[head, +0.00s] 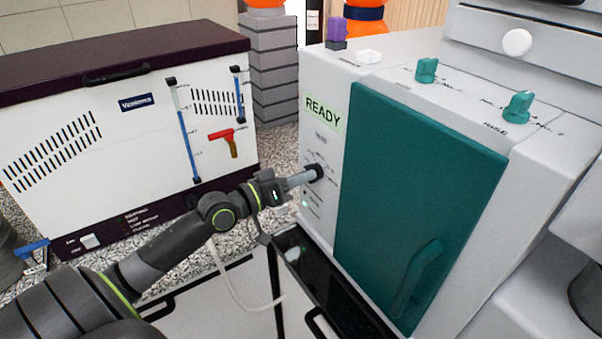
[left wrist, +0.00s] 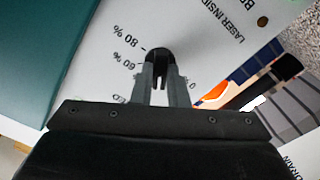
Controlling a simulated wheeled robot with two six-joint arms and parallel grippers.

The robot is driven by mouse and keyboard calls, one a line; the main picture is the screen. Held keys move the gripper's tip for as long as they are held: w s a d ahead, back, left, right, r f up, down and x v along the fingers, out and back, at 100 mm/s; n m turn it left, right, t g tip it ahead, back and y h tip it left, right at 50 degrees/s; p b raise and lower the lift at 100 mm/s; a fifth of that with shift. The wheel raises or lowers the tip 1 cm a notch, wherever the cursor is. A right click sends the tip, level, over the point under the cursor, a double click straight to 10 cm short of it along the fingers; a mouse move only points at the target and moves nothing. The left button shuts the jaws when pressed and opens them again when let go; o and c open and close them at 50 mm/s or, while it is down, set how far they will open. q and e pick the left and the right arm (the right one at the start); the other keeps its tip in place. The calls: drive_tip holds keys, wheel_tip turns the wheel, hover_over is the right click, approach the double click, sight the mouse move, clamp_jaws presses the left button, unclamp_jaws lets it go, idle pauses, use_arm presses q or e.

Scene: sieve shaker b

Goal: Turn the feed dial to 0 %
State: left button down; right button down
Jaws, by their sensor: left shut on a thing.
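The feed dial (head: 316,171) is a small dark knob on the light front panel of the machine, below the green READY display. My left gripper (head: 307,175) reaches it from the left and is shut on it. In the left wrist view the black dial (left wrist: 158,53) sits between the fingertips of the gripper (left wrist: 160,72). My right gripper is not in view.
A large teal door (head: 420,190) with a handle is right of the dial. Two teal knobs (head: 427,70) stand on the machine's top. A white cabinet (head: 120,130) with blue tubes stands at left. A black glossy surface (head: 325,290) lies below the panel.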

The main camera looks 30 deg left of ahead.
use_arm(q)
drive_tip(key=n+p, duration=0.3)
drive_tip(key=n, duration=0.8)
drive_tip(key=shift+p, duration=0.4)
drive_tip(key=shift+n, duration=0.3)
drive_tip(key=c, duration=1.4)
unclamp_jaws()
drive_tip(key=shift+c, duration=0.2)
drive_tip(key=shift+s, duration=0.1)
